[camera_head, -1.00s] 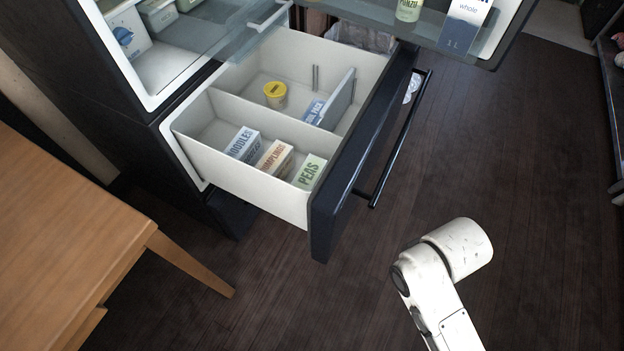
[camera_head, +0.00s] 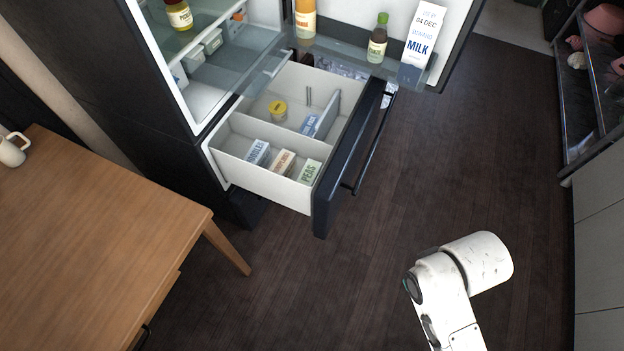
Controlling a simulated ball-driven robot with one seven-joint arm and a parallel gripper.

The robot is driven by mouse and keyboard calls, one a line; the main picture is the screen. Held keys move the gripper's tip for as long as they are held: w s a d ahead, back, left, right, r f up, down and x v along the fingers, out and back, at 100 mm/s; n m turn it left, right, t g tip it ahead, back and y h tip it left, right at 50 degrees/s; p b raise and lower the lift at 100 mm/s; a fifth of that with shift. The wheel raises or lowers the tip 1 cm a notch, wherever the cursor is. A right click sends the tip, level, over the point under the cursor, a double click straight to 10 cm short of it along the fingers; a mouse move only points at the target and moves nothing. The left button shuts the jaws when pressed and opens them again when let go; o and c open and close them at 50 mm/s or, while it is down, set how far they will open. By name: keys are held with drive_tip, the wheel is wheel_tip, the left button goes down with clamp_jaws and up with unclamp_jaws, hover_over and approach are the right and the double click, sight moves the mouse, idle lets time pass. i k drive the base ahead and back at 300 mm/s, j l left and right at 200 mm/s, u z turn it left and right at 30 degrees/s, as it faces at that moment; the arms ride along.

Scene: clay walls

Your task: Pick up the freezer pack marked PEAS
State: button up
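The PEAS pack (camera_head: 309,172) is a pale box with green lettering. It stands in the front compartment of the open freezer drawer (camera_head: 262,191), at the right end of a row, close to the dark drawer front. The DUMPLINGS pack (camera_head: 283,162) is to its left, and the NOODLES pack (camera_head: 257,152) is further left. My white arm shows at the lower right, over the floor and well apart from the drawer. My gripper itself is not visible.
The dark drawer front (camera_head: 342,160) has a long bar handle (camera_head: 372,150). A yellow-lidded tub (camera_head: 278,110) and a blue pack (camera_head: 310,124) are in the rear compartment. The open fridge door holds bottles and a milk carton (camera_head: 421,45). A wooden table (camera_head: 95,240) is at left. Floor between is clear.

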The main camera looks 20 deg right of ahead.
sight(308, 177)
drive_tip(key=i+j+z, duration=0.2)
drive_tip(key=j, duration=0.25)
drive_tip(key=i+j+z, duration=0.15)
drive_tip(key=j, duration=0.35)
drive_tip(key=i+j+z, duration=0.2)
drive_tip(key=j, duration=0.3)
drive_tip(key=j+z, duration=0.15)
drive_tip(key=j, duration=0.35)
drive_tip(key=i+j+z, duration=0.2)
drive_tip(key=j, duration=0.35)
drive_tip(key=i+l, duration=0.25)
drive_tip(key=l, duration=0.2)
